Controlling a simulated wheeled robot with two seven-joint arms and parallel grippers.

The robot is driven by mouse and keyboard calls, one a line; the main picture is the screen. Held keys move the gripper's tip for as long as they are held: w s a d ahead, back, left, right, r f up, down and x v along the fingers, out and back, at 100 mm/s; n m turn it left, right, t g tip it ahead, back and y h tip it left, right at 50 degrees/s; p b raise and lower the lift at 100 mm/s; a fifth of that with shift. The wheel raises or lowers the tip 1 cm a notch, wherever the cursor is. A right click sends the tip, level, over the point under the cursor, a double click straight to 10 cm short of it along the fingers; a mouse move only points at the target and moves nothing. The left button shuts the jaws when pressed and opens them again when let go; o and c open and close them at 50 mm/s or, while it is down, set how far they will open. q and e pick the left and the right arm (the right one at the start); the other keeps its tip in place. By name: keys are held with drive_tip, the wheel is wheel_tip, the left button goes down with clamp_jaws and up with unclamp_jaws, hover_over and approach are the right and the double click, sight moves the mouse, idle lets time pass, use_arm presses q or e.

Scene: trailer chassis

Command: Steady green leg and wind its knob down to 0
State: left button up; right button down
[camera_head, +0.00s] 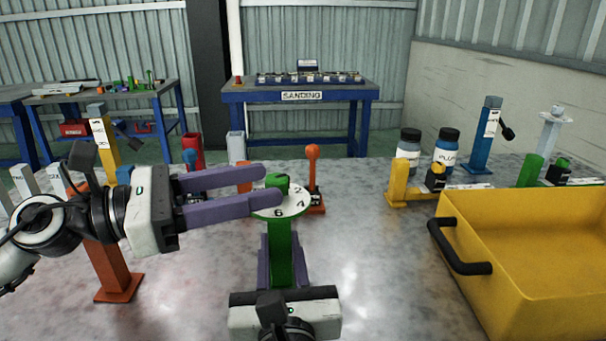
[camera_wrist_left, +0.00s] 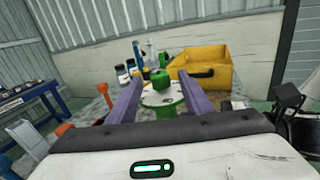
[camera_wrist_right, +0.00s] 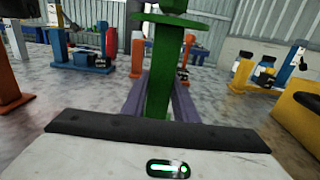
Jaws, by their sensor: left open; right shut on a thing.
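The green leg (camera_head: 280,253) stands upright at the middle of the table. It carries a round numbered dial (camera_head: 290,205) with a green knob (camera_head: 277,181) on top; 2, 4 and 6 are readable in the head view. My left gripper (camera_head: 264,188) is open, its purple fingers level around the knob, one on each side. In the left wrist view the knob (camera_wrist_left: 161,79) sits between the fingertips, seemingly apart from both. My right gripper (camera_head: 281,250) is shut on the leg's post below the dial; the post (camera_wrist_right: 160,75) shows between its fingers in the right wrist view.
A yellow bin (camera_head: 530,262) with a black handle stands at the right. An orange leg (camera_head: 112,268) is at the left front, and an orange-knobbed piece (camera_head: 313,180) stands close behind the dial. Bottles (camera_head: 447,148) and a yellow leg (camera_head: 398,184) stand at the back right.

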sight(303, 193)
use_arm(q)
drive_tip(key=x, duration=0.8)
drive_tip(key=shift+c, duration=0.4)
drive_tip(key=shift+a, duration=0.1)
drive_tip(key=c, duration=1)
